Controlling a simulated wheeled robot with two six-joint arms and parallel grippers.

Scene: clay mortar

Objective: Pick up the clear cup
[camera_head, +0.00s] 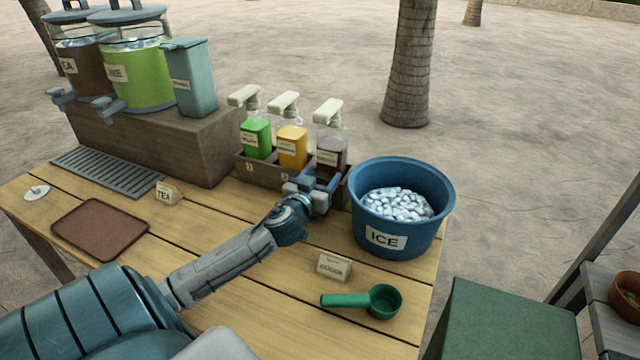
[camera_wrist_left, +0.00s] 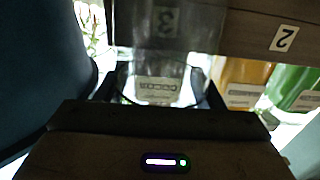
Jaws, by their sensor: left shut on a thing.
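The clear cup (camera_wrist_left: 162,70) shows in the left wrist view between the two fingers of my left gripper (camera_wrist_left: 160,95). The gripper is shut on it. The cup is see-through, and a number plate and a bottle label behind it show through it. In the head view my left gripper (camera_head: 318,188) is in front of the right end of the bottle crate, left of the ice bucket. It hides the cup there, and I cannot tell whether the cup touches the table. My right gripper is not in view.
The wooden crate (camera_head: 262,174) with green, orange and dark bottles stands close behind. The blue ice bucket (camera_head: 400,240) is close on the right. A small sign (camera_head: 333,266) and a green scoop (camera_head: 383,301) lie in front. The brown tray (camera_head: 100,230) is left.

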